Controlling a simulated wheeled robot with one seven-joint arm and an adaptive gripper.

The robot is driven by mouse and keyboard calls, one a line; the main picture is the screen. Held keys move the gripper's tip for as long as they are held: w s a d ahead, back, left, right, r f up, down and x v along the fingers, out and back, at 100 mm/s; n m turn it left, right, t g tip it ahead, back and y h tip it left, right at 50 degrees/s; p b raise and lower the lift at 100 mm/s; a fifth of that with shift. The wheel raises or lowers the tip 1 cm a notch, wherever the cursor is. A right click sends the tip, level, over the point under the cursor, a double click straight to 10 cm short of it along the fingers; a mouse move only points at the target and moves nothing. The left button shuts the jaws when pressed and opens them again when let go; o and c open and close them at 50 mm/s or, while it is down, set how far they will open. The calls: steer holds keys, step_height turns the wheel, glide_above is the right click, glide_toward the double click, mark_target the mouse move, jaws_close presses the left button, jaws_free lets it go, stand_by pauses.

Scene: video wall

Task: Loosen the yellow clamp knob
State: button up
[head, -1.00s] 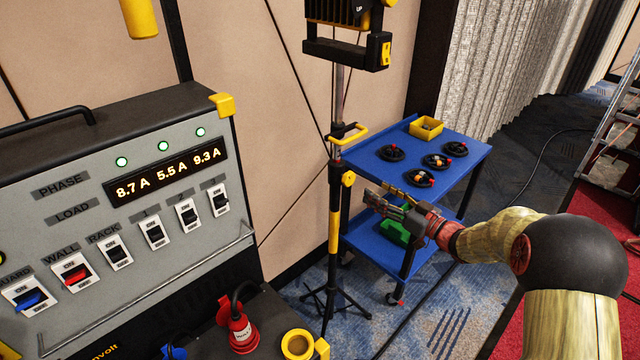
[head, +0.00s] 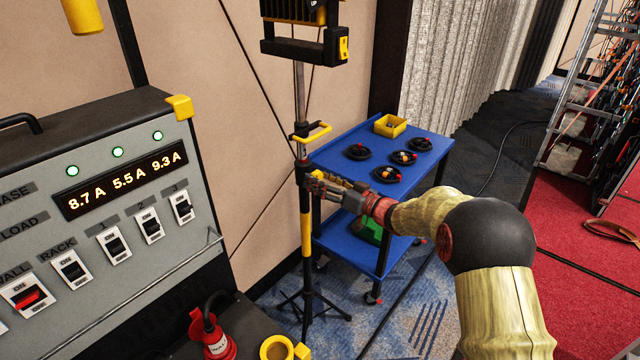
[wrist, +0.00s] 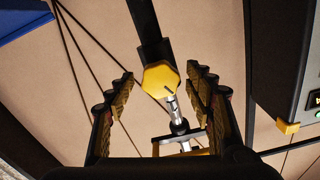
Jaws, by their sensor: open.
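The yellow clamp knob (wrist: 161,79) is on the black and yellow light stand (head: 305,225). In the wrist view it is a faceted yellow disc with a dark mark, lying between and just beyond my open fingers. My gripper (wrist: 160,92) is open, with a gap on both sides of the knob. In the head view my gripper (head: 308,182) reaches the stand from the right and hides most of the knob. I cannot tell whether any finger touches it.
A work light (head: 305,38) tops the stand above a yellow handle (head: 314,132). A blue cart (head: 335,158) with cable coils and a yellow bin (head: 390,125) stands right behind my gripper. A power panel (head: 75,235) fills the left.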

steer(key=shift+a, duration=0.1)
steer(key=shift+c, duration=0.9)
steer(key=c, duration=1)
steer(key=shift+n, duration=0.4)
steer(key=n+b, duration=0.1)
steer(key=n, duration=1.5)
steer(key=shift+f+n+b, duration=0.1)
steer(key=shift+n+b, duration=0.2)
steer(key=shift+n, duration=0.4)
